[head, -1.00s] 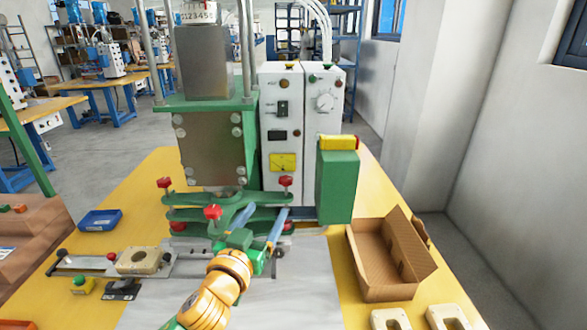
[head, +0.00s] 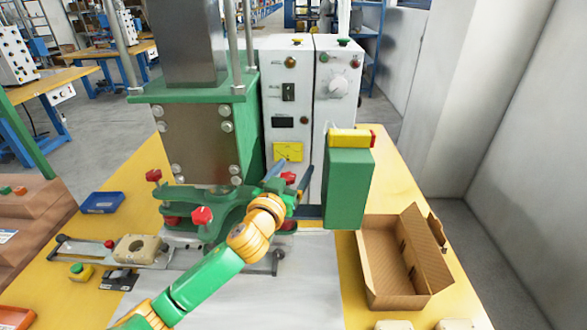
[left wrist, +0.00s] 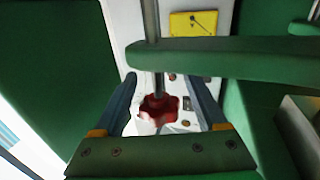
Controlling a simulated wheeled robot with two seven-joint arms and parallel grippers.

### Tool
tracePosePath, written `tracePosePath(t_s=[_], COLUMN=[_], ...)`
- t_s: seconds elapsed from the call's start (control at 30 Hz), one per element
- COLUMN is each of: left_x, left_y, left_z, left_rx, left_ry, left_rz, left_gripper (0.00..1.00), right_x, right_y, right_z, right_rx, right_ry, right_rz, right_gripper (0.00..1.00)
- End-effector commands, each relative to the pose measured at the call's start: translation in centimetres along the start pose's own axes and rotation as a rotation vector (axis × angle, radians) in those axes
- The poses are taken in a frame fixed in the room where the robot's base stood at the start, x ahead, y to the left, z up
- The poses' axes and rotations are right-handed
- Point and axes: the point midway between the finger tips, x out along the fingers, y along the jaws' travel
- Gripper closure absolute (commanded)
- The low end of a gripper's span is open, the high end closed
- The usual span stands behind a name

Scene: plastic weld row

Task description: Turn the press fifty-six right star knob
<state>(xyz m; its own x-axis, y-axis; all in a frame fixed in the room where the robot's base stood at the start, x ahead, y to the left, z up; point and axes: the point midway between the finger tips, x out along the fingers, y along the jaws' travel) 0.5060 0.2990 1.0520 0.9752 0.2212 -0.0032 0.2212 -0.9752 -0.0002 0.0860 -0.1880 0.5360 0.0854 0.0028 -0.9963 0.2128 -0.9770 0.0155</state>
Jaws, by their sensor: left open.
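The press (head: 196,140) stands on the yellow table, with several red star knobs on its green clamp plates. The right star knob (head: 288,178) is partly covered by my left gripper (head: 294,168), whose arm reaches in from the lower left. In the left wrist view the red knob (left wrist: 158,110) sits between the two blue fingers of my open gripper (left wrist: 161,84), with a gap visible on each side. A threaded rod runs from the knob past a green plate. Other red knobs show at the left (head: 153,175) and front (head: 202,216). My right gripper is out of view.
A green box with a yellow top (head: 348,185) stands close to the right of the gripper. The white control cabinet (head: 285,105) is behind. An open cardboard box (head: 375,255) lies at right, a blue tray (head: 101,203) at left. A grey sheet covers the front middle.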

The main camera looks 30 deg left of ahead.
Motion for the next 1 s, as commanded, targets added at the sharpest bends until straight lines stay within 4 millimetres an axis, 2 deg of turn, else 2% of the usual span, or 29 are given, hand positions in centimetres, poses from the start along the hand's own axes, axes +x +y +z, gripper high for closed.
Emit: tracePosePath(t_s=[0.13, 0.4, 0.73, 1.0], left_x=[0.0, 0.0, -0.1, -0.1], left_y=[0.0, 0.0, -0.1, -0.5], left_z=[0.0, 0.0, 0.1, 0.3], left_rx=[0.000, 0.000, -0.005, -0.009], left_ry=[0.000, 0.000, 0.000, 0.000], left_rz=[0.000, 0.000, -0.043, -0.219], left_gripper=[0.26, 0.99, 1.00, 1.00], right_x=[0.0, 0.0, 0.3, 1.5], right_y=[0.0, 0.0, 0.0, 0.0], right_z=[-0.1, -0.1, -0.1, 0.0], right_rx=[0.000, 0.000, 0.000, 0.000], right_ry=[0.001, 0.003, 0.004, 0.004], right_rz=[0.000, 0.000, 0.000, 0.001], right_gripper=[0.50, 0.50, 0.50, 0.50])
